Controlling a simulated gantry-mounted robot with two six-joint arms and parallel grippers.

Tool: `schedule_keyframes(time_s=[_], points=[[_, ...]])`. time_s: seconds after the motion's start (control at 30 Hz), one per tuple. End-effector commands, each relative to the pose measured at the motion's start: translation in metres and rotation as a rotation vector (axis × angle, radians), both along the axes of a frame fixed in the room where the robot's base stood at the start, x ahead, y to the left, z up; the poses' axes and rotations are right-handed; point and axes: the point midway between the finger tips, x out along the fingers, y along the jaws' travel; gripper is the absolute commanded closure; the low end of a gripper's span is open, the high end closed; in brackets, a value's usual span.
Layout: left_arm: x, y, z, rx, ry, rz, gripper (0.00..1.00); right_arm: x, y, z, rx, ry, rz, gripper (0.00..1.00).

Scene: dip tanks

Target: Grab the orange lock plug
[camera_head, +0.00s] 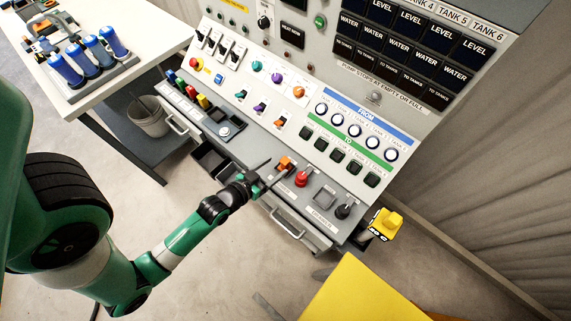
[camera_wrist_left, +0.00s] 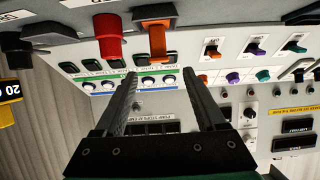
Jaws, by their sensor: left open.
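The orange lock plug (camera_head: 285,163) sits on the lower ledge of the control console, left of a red plug (camera_head: 301,181). My left gripper (camera_head: 267,171) is open and empty, just to the left of the orange plug in the head view. In the left wrist view the orange plug (camera_wrist_left: 157,40) shows beyond the tips of my open left gripper (camera_wrist_left: 157,75), roughly in line with the gap between the fingers. The red plug (camera_wrist_left: 109,35) is left of it there. My right gripper is not in view.
A black plug (camera_head: 345,210) stands farther right on the ledge, with a yellow block (camera_head: 386,222) past the console's end. Buttons and switches cover the sloping panel (camera_head: 270,127) above. A white table (camera_head: 120,80) with blue cylinders is at upper left. A yellow surface (camera_head: 365,292) lies at lower right.

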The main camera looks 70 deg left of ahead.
Motion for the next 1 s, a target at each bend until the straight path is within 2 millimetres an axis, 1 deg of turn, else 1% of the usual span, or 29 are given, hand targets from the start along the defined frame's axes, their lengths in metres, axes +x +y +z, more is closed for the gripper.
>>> schedule_keyframes(time_s=[0.03, 0.13, 0.23, 0.37, 0.43, 0.6, 0.7, 0.8, 0.97, 1.0], points=[[0.010, 0.005, -0.007, 0.002, -0.004, 0.000, 0.28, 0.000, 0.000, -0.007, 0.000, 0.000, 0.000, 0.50], [0.025, 0.013, -0.014, 0.001, -0.003, -0.001, 0.28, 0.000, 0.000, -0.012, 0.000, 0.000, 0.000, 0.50], [0.033, 0.018, -0.017, 0.001, -0.002, -0.001, 0.28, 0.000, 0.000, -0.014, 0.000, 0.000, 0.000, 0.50], [0.035, 0.019, -0.017, 0.000, -0.001, -0.001, 0.28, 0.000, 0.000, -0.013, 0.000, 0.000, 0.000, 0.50], [0.039, 0.021, -0.020, 0.001, -0.003, -0.001, 0.28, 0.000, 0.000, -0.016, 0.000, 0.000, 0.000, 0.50], [0.060, 0.033, -0.037, 0.002, -0.003, -0.001, 0.28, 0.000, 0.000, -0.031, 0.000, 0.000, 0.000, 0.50], [0.071, 0.039, -0.041, 0.002, -0.002, -0.001, 0.28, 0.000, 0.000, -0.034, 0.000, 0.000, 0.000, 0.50], [0.075, 0.041, -0.042, 0.001, -0.001, -0.001, 0.28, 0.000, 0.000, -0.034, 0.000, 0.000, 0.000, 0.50], [0.075, 0.041, -0.041, 0.001, -0.001, -0.001, 0.28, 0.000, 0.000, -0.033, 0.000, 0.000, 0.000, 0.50], [0.075, 0.041, -0.041, 0.001, -0.001, -0.001, 0.33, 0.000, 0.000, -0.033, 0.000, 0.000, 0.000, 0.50]])
